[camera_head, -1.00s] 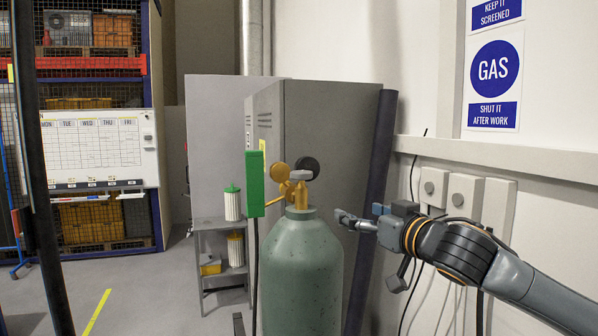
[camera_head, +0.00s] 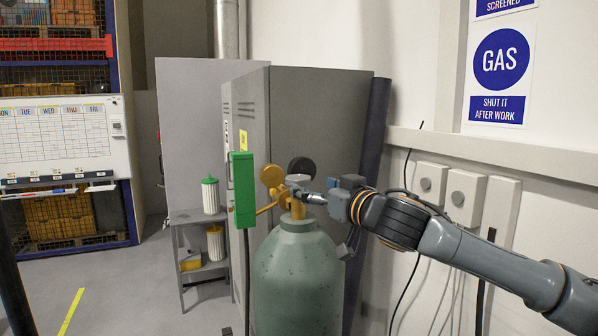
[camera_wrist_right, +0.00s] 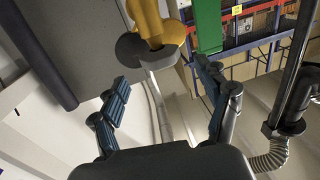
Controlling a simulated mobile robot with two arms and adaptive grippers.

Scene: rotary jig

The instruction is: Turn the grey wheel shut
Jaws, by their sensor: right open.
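The grey wheel (camera_head: 298,178) sits on top of the brass valve (camera_head: 298,208) of the green gas cylinder (camera_head: 297,275). My right gripper (camera_head: 310,196) reaches in from the right, with its fingertips at the right side of the wheel and valve. The fingers partly cover the valve, and I cannot tell whether they touch the wheel. In the right wrist view the two fingers (camera_wrist_right: 163,100) are spread apart, with the brass fitting (camera_wrist_right: 150,20) beyond them near the top. My left gripper is not in view.
A brass gauge (camera_head: 271,175) and a dark gauge (camera_head: 301,166) flank the valve closely. A grey cabinet (camera_head: 315,120) is behind, and wall boxes (camera_head: 465,198) are at the right. Floor at the left is clear.

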